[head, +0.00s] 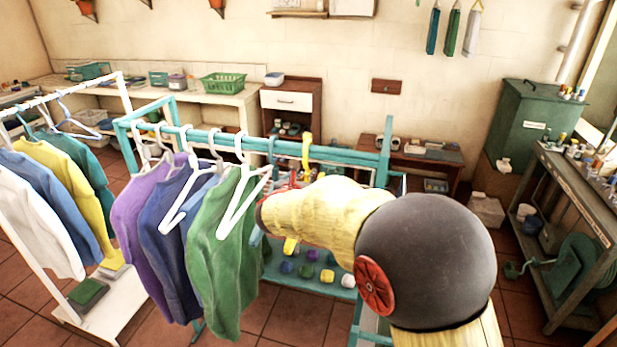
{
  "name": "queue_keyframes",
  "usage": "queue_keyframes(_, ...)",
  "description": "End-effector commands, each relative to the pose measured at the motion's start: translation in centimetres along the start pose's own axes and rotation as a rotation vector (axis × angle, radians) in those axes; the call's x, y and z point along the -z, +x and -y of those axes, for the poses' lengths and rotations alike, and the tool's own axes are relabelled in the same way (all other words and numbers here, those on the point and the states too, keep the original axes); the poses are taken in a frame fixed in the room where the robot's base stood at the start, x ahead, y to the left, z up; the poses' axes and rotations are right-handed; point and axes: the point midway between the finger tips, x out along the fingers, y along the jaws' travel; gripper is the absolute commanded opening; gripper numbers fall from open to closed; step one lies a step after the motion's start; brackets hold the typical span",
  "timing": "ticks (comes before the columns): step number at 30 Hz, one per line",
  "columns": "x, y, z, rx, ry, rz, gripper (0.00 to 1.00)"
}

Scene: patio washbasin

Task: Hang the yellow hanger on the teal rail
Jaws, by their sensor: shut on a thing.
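The teal rail (345,157) runs across the middle of the head view, at the top of a teal rack. The hook of the yellow hanger (306,150) shows at the rail, right of the other hangers. Its top reaches just above the rail; I cannot tell whether it bears on it. The hanger's lower part is mostly hidden behind my arm. My gripper (289,189) is mostly hidden behind my own wrist, just below the rail. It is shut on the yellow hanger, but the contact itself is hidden.
White hangers with purple, blue and green shirts (222,255) fill the rail's left part. A white rack (120,92) with shirts stands at left. The rail right of the yellow hook looks clear.

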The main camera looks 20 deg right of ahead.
Motion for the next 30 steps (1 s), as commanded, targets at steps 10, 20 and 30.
queue_keyframes(10, -0.06, -0.01, -0.01, 0.000, 0.000, 0.001, 0.17)
queue_keyframes(20, -0.03, -0.01, -0.01, 0.000, 0.000, 0.000, 0.32)
queue_keyframes(30, 0.14, -0.86, -0.07, -0.001, 0.000, 0.001, 0.32)
